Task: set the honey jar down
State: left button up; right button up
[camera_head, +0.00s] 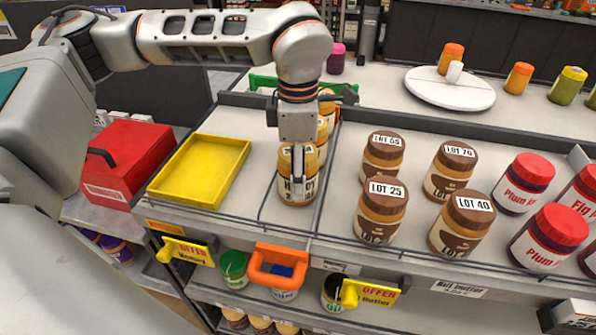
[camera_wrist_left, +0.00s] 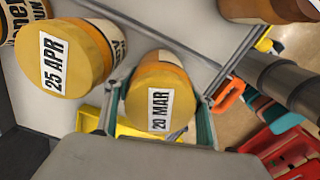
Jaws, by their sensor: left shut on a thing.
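The honey jar (camera_head: 311,182), amber with a yellow lid, is upright at the front of the honey lane. In the left wrist view its lid reads "20 MAR" (camera_wrist_left: 158,100). My left gripper (camera_head: 297,183) comes down over it and is shut on it; the two fingers show on either side of the jar in the left wrist view (camera_wrist_left: 157,125). The jar's base is at or very close to the shelf (camera_head: 260,185); I cannot tell whether it touches. Another honey jar marked "25 APR" (camera_wrist_left: 65,60) stands behind it. My right gripper is not in view.
A yellow tray (camera_head: 203,172) lies empty on the left, with a red box (camera_head: 127,160) beyond it. Brown-lidded jars, such as "LOT 25" (camera_head: 381,210), stand in the lane to the right. Thin dividers and a front rail (camera_head: 330,245) bound the lanes.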

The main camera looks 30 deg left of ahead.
pick_arm(q)
jog(key=shift+f, duration=0.2)
jog(key=shift+f, duration=0.15)
jog(key=o, duration=1.2)
notch_tip(320, 180, up, 12)
jog(key=shift+r, duration=0.2)
